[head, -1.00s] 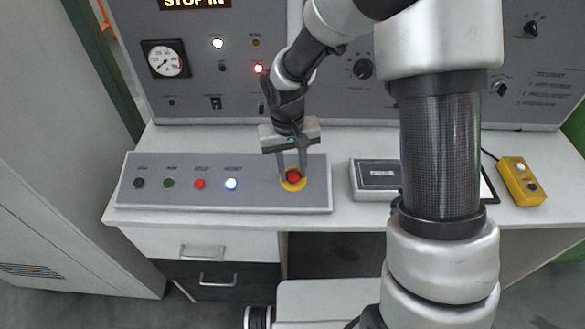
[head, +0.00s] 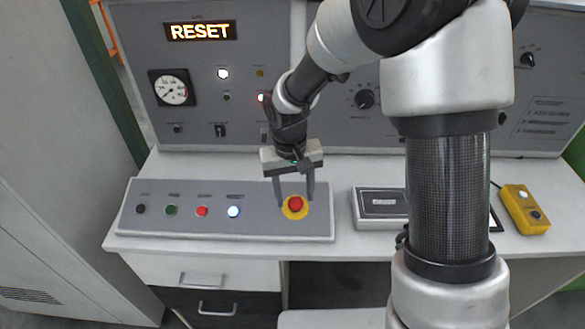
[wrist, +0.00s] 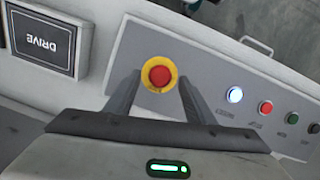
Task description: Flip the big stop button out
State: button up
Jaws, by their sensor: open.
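The big stop button is a red mushroom button (head: 295,203) on a yellow disc, at the right end of the grey sloped button panel (head: 262,224). It also shows in the wrist view (wrist: 159,75), just beyond my fingertips. My gripper (head: 294,198) is open, with one finger on each side of the button and clear space between each finger and the red cap. In the head view the fingers stand above and behind the button. The display (head: 201,31) reads "RESET".
Small buttons, including a lit white one (head: 233,212) and a red one (head: 202,211), line the panel's left part. A box marked "DRIVE" (wrist: 47,40) lies beside the panel. A yellow pendant box (head: 524,208) is at the right. The upright console stands behind.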

aim_at(291, 203)
notch_tip(291, 203, up, 16)
jog(key=a+p, duration=0.1)
jog(key=shift+r, duration=0.2)
jog(key=shift+s, duration=0.1)
jog(key=s+d+r+m+t+p, duration=0.2)
jog(key=s+d+r+t+p, duration=0.3)
jog(key=s+d+r, duration=0.9)
jog(key=s+p, duration=0.1)
jog(key=s, duration=0.2)
jog(key=shift+s+y, duration=0.15)
jog(key=shift+y, duration=0.25)
dwell(0.3)
